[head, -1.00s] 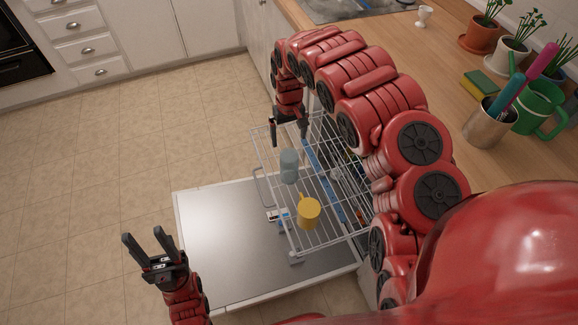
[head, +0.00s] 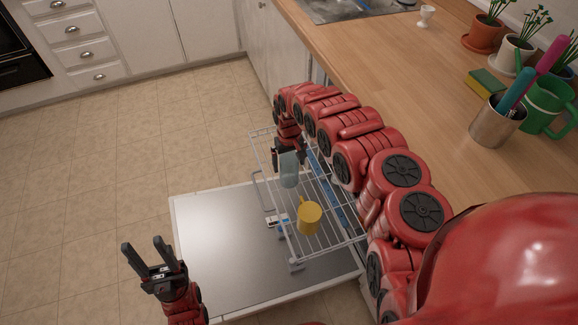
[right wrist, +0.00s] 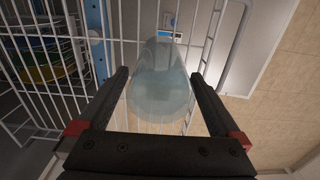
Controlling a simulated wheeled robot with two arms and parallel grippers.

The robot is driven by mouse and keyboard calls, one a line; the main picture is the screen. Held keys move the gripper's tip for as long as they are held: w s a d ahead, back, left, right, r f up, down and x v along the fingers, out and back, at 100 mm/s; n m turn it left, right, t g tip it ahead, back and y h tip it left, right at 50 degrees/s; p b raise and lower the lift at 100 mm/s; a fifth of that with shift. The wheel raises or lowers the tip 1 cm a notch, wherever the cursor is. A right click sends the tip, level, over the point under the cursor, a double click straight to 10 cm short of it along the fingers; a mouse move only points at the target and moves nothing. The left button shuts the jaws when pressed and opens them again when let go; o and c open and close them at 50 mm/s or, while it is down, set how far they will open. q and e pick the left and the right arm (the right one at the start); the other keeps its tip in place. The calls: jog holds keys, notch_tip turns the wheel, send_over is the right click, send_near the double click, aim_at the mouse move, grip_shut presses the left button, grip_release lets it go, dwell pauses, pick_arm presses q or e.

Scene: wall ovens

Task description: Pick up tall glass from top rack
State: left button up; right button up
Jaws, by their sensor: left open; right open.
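The tall glass (head: 289,170) is pale blue-grey and see-through, and stands on the white wire top rack (head: 327,236) of the pulled-out dishwasher. In the right wrist view the glass (right wrist: 161,85) sits between the two fingers of my right gripper (right wrist: 160,92), with a gap on each side. My right gripper (head: 288,161) is open, at the glass from above and behind, and holds nothing. My left gripper (head: 148,256) is open and empty, at the lower left, away from the rack. The far side of the glass is hidden.
A yellow mug (head: 309,218) stands on the same rack, nearer to me than the glass. The open dishwasher door (head: 215,245) lies flat below. The wooden counter (head: 410,95) runs along the right. The tiled floor (head: 100,165) at left is clear.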

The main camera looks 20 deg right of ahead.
jog(key=shift+f, duration=0.6)
jog(key=c, duration=1.4)
jog(key=shift+r, duration=0.15)
